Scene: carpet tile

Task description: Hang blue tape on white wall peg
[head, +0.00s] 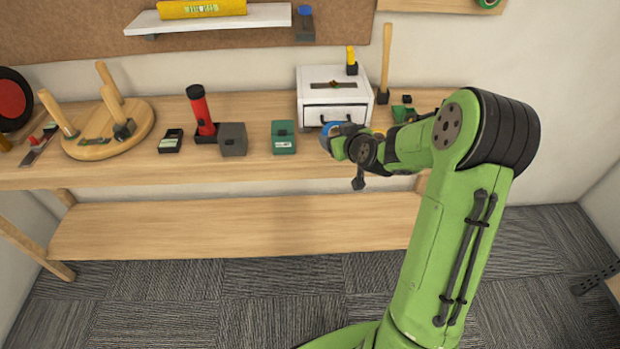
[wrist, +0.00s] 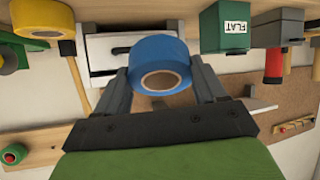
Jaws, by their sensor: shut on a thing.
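The blue tape (wrist: 160,58) is a thick blue roll with a pale core, held between the two fingers of my gripper (wrist: 160,78) in the wrist view. In the head view the tape (head: 330,128) shows only as a small blue patch in front of the white drawer box, partly hidden by my gripper (head: 335,141). My gripper is shut on the tape, near the front of the bench. I cannot make out a white wall peg in either view.
The white drawer box (head: 334,93) stands behind the gripper on the wooden bench (head: 262,98). A green box (head: 284,137), a grey box (head: 232,139) and a red flashlight (head: 200,112) stand to the left. A white shelf (head: 210,21) is on the wall above.

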